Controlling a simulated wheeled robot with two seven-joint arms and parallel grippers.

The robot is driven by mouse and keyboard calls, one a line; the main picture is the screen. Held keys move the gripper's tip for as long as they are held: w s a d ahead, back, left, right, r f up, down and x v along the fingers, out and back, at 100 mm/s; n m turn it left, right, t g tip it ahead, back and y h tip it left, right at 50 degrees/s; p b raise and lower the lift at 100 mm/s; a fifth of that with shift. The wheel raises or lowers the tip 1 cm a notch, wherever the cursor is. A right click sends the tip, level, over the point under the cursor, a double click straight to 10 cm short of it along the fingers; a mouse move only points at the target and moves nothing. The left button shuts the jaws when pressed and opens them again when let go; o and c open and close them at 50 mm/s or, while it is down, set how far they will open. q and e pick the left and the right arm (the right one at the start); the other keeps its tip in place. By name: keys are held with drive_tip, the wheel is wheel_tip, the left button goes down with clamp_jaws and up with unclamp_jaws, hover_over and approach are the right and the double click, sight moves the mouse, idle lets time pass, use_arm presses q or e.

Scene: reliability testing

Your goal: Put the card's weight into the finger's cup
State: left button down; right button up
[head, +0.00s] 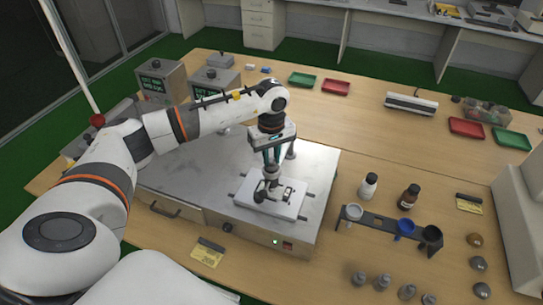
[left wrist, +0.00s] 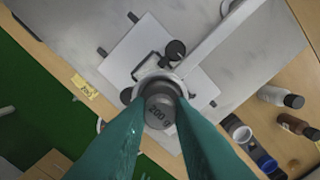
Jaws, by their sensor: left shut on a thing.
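My left gripper (head: 271,163) points down over the white test plate (head: 283,205). It is shut on a grey weight (left wrist: 160,108) marked "200 g", which shows between the teal fingers in the left wrist view. The ring-shaped rim of the finger's cup (left wrist: 178,80) shows around and behind the weight. I cannot tell whether the weight rests in the cup or hangs just above it. A yellow card (head: 208,254) lies at the table's front left; it also shows in the left wrist view (left wrist: 85,87). My right gripper is not in view.
Several loose weights (head: 382,282) stand at the front right. A dark rack (head: 381,222) holds white, blue and black cups. A white bottle (head: 368,186) and a brown bottle (head: 409,197) stand behind it. Another card (head: 469,204) lies farther right.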

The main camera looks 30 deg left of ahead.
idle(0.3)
use_arm(q)
drive_tip(key=c, duration=0.6)
unclamp_jaws()
drive_tip(key=shift+r+p, duration=1.7)
drive_tip(key=shift+r, duration=1.8)
